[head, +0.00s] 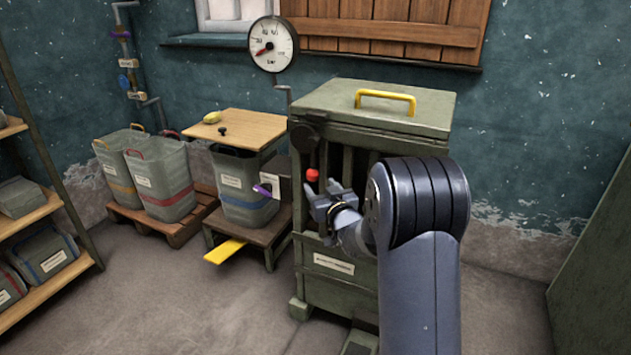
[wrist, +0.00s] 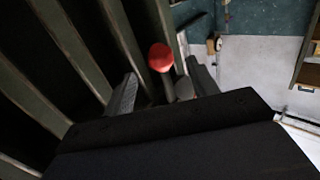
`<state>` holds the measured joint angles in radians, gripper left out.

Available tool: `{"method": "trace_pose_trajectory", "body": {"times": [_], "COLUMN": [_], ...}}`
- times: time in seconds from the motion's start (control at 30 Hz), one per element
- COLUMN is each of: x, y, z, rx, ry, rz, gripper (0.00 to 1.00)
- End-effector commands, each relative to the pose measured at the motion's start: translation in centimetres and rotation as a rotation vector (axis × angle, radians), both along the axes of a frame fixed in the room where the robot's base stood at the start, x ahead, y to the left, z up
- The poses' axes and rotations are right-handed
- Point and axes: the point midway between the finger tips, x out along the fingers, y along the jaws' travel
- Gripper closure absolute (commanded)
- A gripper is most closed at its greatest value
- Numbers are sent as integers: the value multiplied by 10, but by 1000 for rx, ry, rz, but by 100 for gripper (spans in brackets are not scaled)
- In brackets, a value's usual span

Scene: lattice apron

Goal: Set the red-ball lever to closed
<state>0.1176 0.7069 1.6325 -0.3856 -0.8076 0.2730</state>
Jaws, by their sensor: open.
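The red-ball lever (head: 312,175) shows in the head view as a red ball at the front of the green slatted cabinet (head: 330,286). My gripper (head: 322,194) is just below and beside the ball in that view. In the wrist view the red ball (wrist: 161,57) sits on a short dark stem, a little beyond and between the two fingertips of my gripper (wrist: 160,85). The fingers are apart and I see no contact with the ball. My arm hides much of the cabinet's front, and the lever's base is hard to make out.
A wooden-topped stand (head: 238,130) with a purple handle (head: 262,190) and a yellow pedal (head: 225,251) is left of the cabinet. Grey bins (head: 160,182) stand on a pallet. Shelves (head: 45,210) line the left. Open floor (head: 190,310) lies in front.

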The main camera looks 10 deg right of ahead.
Motion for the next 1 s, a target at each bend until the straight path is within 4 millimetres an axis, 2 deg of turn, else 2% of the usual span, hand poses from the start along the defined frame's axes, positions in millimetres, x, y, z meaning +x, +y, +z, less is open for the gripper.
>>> {"method": "trace_pose_trajectory", "body": {"times": [0.1, 0.3, 0.73, 1.0], "x": [19, 38, 45, 45], "y": [3, 6, 7, 7], "z": [-1, 0, 0, 0], "rx": [0, 1, 1, 1], "ry": [-1, 0, 1, 1], "rz": [1, 0, -1, -1], "gripper": [44, 44, 44, 67]}}
